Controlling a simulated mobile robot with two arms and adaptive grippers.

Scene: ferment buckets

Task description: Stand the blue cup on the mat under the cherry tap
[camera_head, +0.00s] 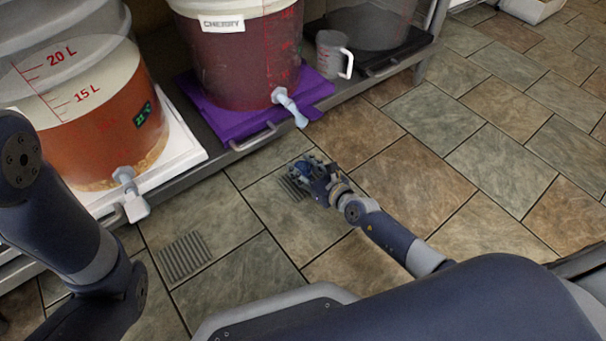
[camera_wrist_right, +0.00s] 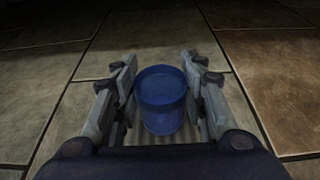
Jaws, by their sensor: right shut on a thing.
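The blue cup (camera_wrist_right: 162,98) is upright between the fingers of my right gripper (camera_wrist_right: 160,95) in the wrist view. That gripper, also in the head view (camera_head: 308,172), is shut on the cup and hides most of it there. A grey ribbed mat (camera_head: 290,189) lies on the floor below the cherry tap (camera_head: 290,107); the gripper covers part of it. Mat ribs (camera_wrist_right: 125,132) show beneath the cup in the wrist view. I cannot tell whether the cup touches the mat. The tap is on the dark red bucket labelled CHERRY (camera_head: 240,65). My left gripper is out of view.
An orange-brown bucket (camera_head: 95,120) with its own tap (camera_head: 131,195) stands at left, with another ribbed mat (camera_head: 185,257) on the floor. A clear jug (camera_head: 330,53) stands right of the cherry bucket.

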